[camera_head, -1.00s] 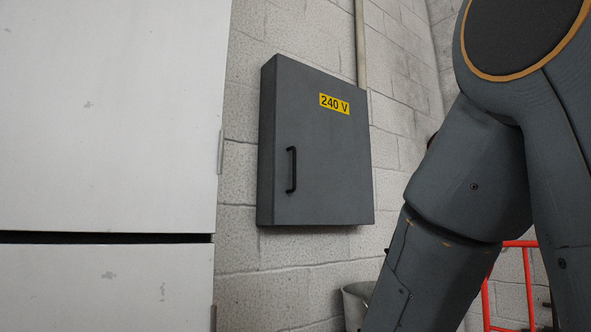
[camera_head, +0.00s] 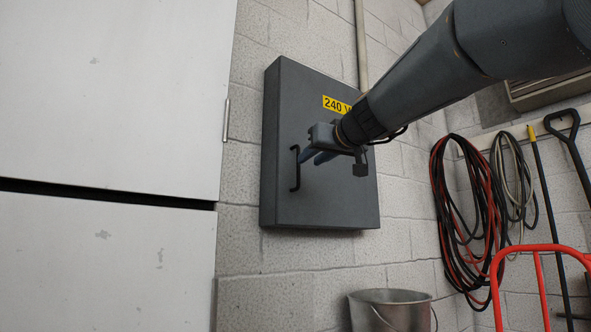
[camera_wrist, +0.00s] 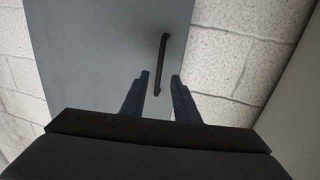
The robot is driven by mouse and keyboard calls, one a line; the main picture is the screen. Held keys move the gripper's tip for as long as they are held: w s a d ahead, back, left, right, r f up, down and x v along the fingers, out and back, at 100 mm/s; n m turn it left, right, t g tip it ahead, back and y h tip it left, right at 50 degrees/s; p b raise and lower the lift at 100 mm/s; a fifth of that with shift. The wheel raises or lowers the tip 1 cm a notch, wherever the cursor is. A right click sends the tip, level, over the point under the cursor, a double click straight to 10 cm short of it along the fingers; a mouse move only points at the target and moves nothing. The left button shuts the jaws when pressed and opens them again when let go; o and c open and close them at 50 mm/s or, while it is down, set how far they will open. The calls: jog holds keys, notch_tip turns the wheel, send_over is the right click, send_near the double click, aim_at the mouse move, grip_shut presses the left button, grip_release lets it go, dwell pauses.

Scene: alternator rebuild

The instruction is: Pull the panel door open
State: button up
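My gripper (camera_head: 312,158) is in front of the door, close to the handle. In the wrist view my gripper (camera_wrist: 159,80) is open, with one finger on each side of the handle (camera_wrist: 162,62). Gaps show between the handle and both fingers. Part of the door and label is hidden behind my arm in the head view.
A tall white cabinet (camera_head: 110,100) stands close on the left. A metal bucket (camera_head: 390,312) is below the panel. Coiled red and black cables (camera_head: 468,215) hang on the block wall to the right, with a red tubular frame (camera_head: 540,249) in front.

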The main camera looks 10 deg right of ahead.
jog(key=w+a+r+p, duration=0.1)
jog(key=w+p, duration=0.1)
jog(key=w, duration=0.5)
jog(key=shift+a+r+p, duration=0.25)
jog(key=shift+r+p, duration=0.05)
jog(key=shift+w, duration=0.1)
grip_shut()
